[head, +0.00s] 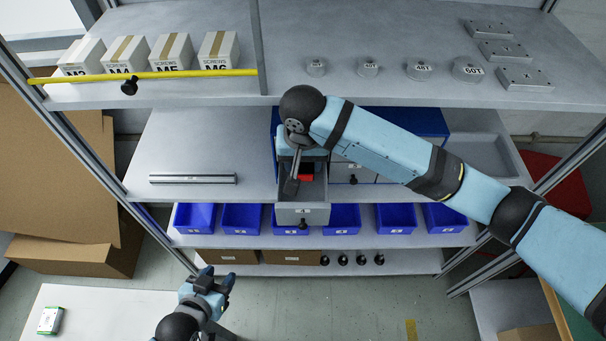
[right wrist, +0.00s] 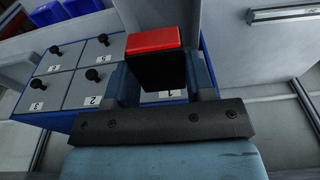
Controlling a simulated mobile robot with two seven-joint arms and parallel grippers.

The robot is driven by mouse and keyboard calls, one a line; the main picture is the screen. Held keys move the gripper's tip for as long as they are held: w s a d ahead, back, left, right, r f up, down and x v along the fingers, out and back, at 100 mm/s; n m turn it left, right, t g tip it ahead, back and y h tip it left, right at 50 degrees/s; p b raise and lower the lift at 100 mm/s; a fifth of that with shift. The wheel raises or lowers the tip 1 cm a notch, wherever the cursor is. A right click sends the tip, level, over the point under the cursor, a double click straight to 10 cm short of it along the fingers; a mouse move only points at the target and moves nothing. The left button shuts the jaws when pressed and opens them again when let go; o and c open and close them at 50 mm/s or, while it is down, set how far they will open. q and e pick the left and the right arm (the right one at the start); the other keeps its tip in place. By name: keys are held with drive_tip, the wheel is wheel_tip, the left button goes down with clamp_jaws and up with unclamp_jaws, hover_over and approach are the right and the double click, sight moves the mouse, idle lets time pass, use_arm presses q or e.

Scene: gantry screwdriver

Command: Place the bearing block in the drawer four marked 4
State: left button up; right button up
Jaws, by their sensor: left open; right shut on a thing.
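The bearing block, a block with a red face and a dark side, shows between my right gripper's fingers in the right wrist view (right wrist: 153,41). In the head view its red part (head: 306,177) shows within the outline of an open grey drawer (head: 303,214). My right gripper (head: 294,178) is shut on the block, reaching down over that drawer. I cannot tell whether the block touches the drawer's floor. The drawer's label is too small to read. My left gripper (head: 215,283) is open and empty at the lower left, away from the drawers.
Closed grey drawers with black knobs, marked 2 (right wrist: 92,88) and 3 (right wrist: 42,93) among others, sit in the blue cabinet (right wrist: 206,52). A metal rail (head: 193,179) lies left of it. Blue bins (head: 396,219) line the shelf below. An upper shelf (head: 360,93) overhangs the cabinet.

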sight(303, 178)
wheel_tip(303, 178, down, 6)
drive_tip(key=shift+f+p, duration=0.1)
drive_tip(key=shift+p, duration=0.25)
drive_tip(key=shift+w+f, duration=0.2)
drive_tip(key=shift+f, duration=0.2)
drive_tip(key=shift+f+p, duration=0.45)
drive_tip(key=shift+f, duration=0.15)
drive_tip(key=o, duration=1)
